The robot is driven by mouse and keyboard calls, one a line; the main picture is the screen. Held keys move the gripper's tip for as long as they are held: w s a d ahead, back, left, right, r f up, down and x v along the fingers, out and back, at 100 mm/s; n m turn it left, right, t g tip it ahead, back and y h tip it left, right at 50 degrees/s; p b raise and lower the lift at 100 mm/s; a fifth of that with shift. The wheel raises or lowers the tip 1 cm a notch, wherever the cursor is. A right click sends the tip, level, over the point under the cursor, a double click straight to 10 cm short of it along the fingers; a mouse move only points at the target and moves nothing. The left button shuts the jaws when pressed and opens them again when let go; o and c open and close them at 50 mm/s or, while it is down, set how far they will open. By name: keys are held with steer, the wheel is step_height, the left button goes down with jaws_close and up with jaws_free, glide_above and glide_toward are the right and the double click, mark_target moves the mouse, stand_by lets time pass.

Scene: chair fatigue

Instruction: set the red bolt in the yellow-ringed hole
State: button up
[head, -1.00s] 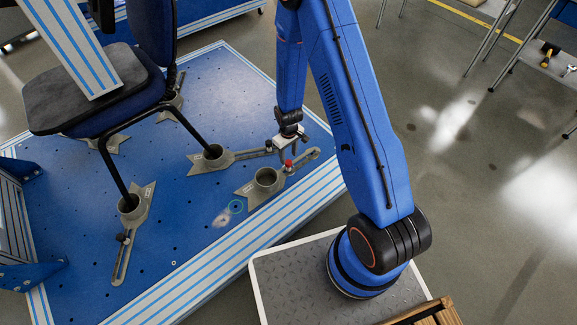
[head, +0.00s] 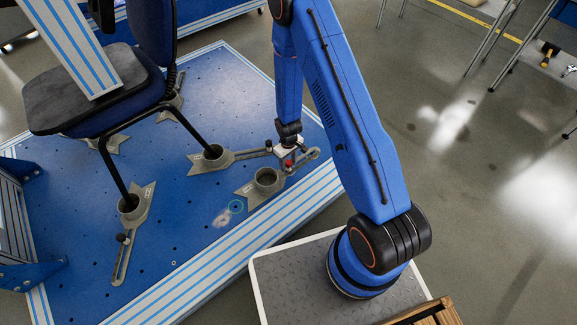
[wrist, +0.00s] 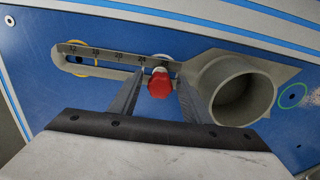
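The red bolt (wrist: 159,84) stands upright with its head up, at the cup end of the slotted arm of a grey foot clamp (wrist: 105,62). It also shows in the head view (head: 288,165). My gripper (wrist: 160,88) is open, with one finger on each side of the bolt head and small gaps showing. In the head view my gripper (head: 288,155) is low over the clamp. The yellow ring (wrist: 72,48) lies on the blue plate at the slot's far left end, partly covered by the clamp arm; its hole is seen partly through the slot.
The clamp's round cup (wrist: 243,92) stands close right of my fingers. A whitish ring (wrist: 161,57) lies behind the bolt, and a green ring (wrist: 292,96) right of the cup. A chair (head: 95,85) stands left on the plate, its legs in other clamps.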

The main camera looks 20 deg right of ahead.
steer(key=c, duration=0.8)
steer(key=shift+r, duration=0.1)
steer(key=shift+r, duration=0.75)
steer(key=shift+r, duration=0.35)
steer(key=shift+r, duration=0.35)
steer(key=shift+r, duration=0.35)
steer(key=shift+r, duration=0.65)
steer(key=shift+r, duration=0.15)
